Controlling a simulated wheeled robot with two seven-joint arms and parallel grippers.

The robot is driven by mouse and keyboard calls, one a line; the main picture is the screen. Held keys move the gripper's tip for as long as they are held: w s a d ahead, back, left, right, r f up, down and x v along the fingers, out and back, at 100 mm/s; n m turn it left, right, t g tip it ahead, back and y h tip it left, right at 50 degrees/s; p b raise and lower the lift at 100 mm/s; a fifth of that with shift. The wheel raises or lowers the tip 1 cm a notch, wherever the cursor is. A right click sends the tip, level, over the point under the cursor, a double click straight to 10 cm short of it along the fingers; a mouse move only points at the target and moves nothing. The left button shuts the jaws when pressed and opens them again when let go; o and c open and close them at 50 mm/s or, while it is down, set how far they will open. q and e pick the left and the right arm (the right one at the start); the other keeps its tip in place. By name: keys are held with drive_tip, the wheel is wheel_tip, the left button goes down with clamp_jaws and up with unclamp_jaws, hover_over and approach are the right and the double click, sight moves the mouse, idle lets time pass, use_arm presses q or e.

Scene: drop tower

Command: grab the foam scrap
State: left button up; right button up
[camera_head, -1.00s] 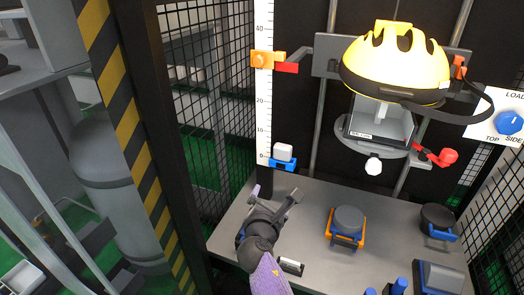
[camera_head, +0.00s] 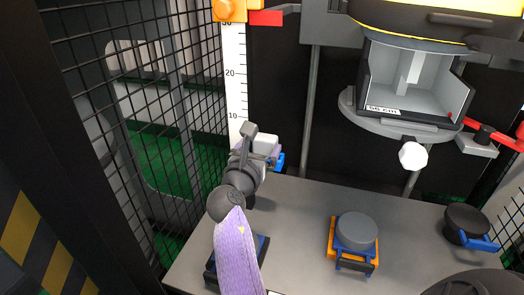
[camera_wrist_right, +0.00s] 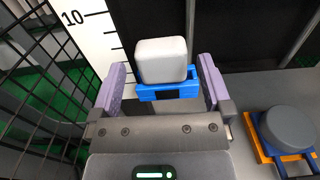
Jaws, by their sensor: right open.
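A white rounded block (camera_wrist_right: 161,58), which looks like the foam scrap, sits on a small blue bracket (camera_wrist_right: 167,91) at the foot of the white scale. In the head view the block (camera_head: 266,143) is partly hidden by my right gripper (camera_head: 259,148). The wrist view shows my right gripper (camera_wrist_right: 161,66) open, with one purple-padded finger on each side of the block. Gaps show between the block and both fingers. My left gripper is not in view.
The scale (camera_head: 235,85) rises behind the block, beside a black mesh fence (camera_head: 150,120). A grey round piece in an orange and blue holder (camera_head: 354,234) and a black round pot (camera_head: 467,222) stand on the grey table (camera_head: 305,215). An open tray (camera_head: 412,85) hangs above.

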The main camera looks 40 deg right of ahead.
sight(263, 144)
drive_tip(key=shift+w+d+f, duration=0.25)
drive_tip(key=shift+w+d, duration=0.2)
drive_tip(key=shift+d, duration=0.35)
drive_tip(key=shift+w+d+r+b, duration=0.2)
drive_tip(key=shift+d+b, duration=0.1)
drive_tip(key=shift+d, duration=0.1)
drive_tip(key=c, duration=1)
